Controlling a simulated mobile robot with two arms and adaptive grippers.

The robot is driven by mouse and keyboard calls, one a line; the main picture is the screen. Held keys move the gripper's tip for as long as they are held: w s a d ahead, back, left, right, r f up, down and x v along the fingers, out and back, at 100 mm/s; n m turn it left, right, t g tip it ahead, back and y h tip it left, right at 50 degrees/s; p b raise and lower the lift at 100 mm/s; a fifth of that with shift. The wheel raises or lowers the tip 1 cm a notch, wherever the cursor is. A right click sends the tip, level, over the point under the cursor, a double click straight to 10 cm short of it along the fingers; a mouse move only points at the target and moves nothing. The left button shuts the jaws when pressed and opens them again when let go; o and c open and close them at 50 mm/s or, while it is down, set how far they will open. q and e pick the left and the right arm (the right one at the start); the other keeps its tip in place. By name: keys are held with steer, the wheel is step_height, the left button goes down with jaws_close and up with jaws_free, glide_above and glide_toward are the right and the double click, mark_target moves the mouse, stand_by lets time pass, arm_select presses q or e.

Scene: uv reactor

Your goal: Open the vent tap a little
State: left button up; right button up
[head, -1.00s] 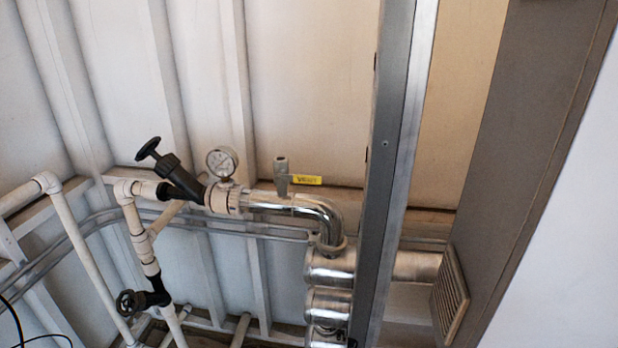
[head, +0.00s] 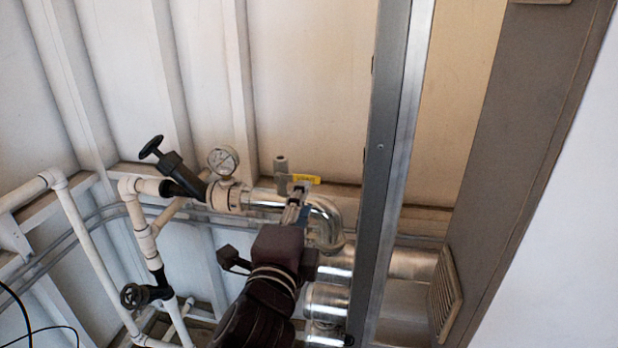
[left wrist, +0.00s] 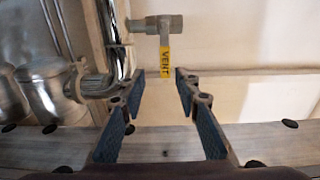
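The vent tap (head: 281,175) is a small grey valve on top of the chrome pipe, with a yellow lever (head: 306,179) pointing right in the head view. In the left wrist view the tap body (left wrist: 160,24) is at the top, and its yellow lever marked VENT (left wrist: 165,65) points toward my gripper. My left gripper (head: 296,196) is just below the lever in the head view. In the left wrist view its blue-padded fingers (left wrist: 159,88) are apart, with nothing between them; the lever's end lies just ahead of the gap. My right gripper is not in view.
A pressure gauge (head: 222,161) and a black-handled valve (head: 176,170) stand left of the tap. The chrome elbow (head: 326,215) is close beside my left gripper. A grey metal post (head: 391,150) rises to the right. The wall above the tap is clear.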

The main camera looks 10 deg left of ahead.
mark_target(309, 180)
arm_select(q)
steer(key=w, duration=0.5)
steer(key=w+p, duration=0.1)
steer(key=w, duration=0.1)
steer(key=shift+w+r, duration=0.25)
steer(key=shift+r, duration=0.1)
jaws_close()
